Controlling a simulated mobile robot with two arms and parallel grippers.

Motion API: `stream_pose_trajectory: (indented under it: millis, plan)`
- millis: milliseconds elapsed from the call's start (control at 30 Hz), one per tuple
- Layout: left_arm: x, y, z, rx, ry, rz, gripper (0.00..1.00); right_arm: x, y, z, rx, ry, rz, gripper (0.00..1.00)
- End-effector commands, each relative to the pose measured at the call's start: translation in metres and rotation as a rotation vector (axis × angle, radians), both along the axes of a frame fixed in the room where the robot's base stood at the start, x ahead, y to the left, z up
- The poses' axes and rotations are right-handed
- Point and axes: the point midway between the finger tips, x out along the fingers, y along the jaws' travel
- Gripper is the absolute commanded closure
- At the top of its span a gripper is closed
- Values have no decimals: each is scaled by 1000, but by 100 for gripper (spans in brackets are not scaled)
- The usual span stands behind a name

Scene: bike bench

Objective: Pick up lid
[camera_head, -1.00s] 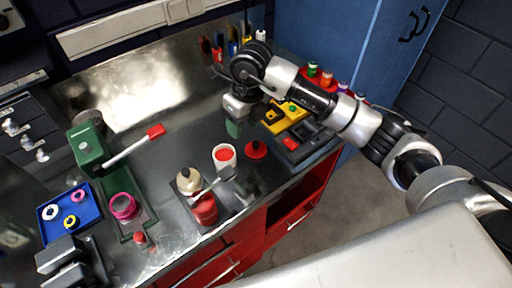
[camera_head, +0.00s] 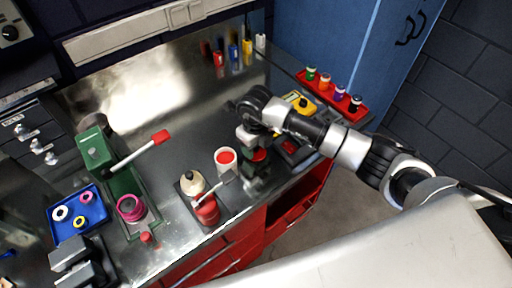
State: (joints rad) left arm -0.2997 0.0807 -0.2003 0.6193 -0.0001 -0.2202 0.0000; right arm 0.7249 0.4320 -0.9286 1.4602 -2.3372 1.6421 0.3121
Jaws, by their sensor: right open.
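The red round lid (camera_head: 261,155) lies on the metal bench top, just right of the white cup with red inside (camera_head: 226,159). My right gripper (camera_head: 255,164) points down right over the lid and hides most of it. Its jaws are open. I cannot tell whether the fingers touch the lid. My left gripper is not in view.
A red bottle (camera_head: 207,210) and a cream-topped bottle (camera_head: 192,184) stand left of the gripper. Yellow and dark tool blocks (camera_head: 301,104) lie behind it. A red rack (camera_head: 331,94) holds several small bottles. The bench's middle is clear.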

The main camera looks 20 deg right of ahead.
Motion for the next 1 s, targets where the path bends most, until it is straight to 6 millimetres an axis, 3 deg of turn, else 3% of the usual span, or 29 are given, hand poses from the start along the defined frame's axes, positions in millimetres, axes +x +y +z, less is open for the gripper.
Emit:
stream_pose_trajectory:
  millis: [233, 600, 1000]
  plan:
    - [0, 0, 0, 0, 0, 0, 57, 0, 0, -3, 0, -1, 1, 47]
    - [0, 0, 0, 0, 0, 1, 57, 0, 0, -3, 0, -1, 0, 100]
    - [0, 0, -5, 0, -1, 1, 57, 1, 0, 6, 1, -4, 0, 100]
